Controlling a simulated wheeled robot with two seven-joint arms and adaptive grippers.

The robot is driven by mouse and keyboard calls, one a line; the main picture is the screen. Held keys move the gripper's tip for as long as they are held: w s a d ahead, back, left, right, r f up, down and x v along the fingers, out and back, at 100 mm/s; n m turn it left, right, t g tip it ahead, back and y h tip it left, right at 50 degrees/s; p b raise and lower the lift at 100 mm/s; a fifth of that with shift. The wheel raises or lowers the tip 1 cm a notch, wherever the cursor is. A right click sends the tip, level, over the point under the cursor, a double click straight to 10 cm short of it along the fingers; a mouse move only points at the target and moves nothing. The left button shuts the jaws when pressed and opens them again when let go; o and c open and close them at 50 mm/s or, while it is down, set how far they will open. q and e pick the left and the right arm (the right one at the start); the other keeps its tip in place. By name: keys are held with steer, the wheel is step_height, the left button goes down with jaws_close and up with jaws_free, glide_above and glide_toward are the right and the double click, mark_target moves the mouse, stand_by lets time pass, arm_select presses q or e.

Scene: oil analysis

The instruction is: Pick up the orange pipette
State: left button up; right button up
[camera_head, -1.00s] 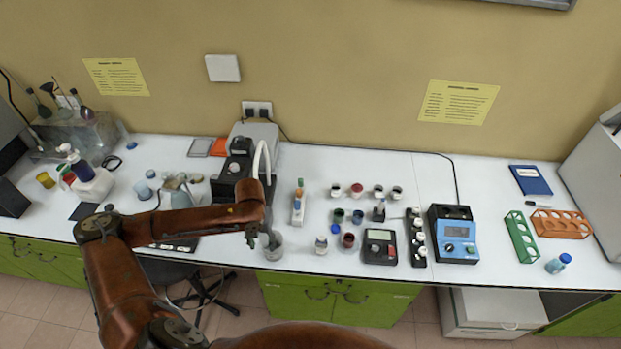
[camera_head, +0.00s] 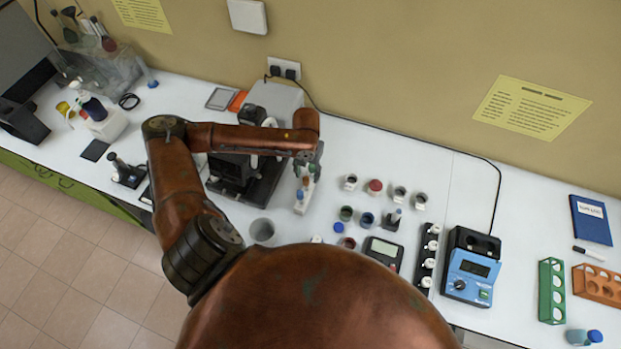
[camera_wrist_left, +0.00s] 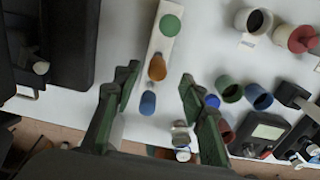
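A white pipette stand (camera_wrist_left: 157,38) holds a row of coloured tops, seen from above in the left wrist view: a green one (camera_wrist_left: 171,25), the orange pipette (camera_wrist_left: 157,68) in the middle and a blue one (camera_wrist_left: 147,103). In the head view the orange top (camera_head: 306,182) and blue top (camera_head: 299,195) show just below my left gripper (camera_head: 313,160). My left gripper is open and empty, its two fingers (camera_wrist_left: 158,85) spread on either side of the orange and blue tops in the wrist picture. I cannot tell its exact height above them. My right gripper is not in view.
Small jars (camera_head: 375,187) stand right of the stand, with a grey meter (camera_head: 384,250) and a blue device (camera_head: 470,272) further right. A dark instrument (camera_head: 240,175) stands left, close to my left arm. A grey beaker (camera_head: 262,231) sits near the front edge.

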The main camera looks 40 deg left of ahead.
mark_target(306, 183)
arm_select(q)
steer(key=shift+s+f, duration=0.15)
steer(key=shift+f, duration=0.75)
steer(key=shift+a+f+p, duration=0.2)
steer(key=shift+f+p, duration=0.4)
steer(key=shift+f, duration=1.75)
steer(key=shift+c, duration=0.6)
steer(key=c, duration=0.6)
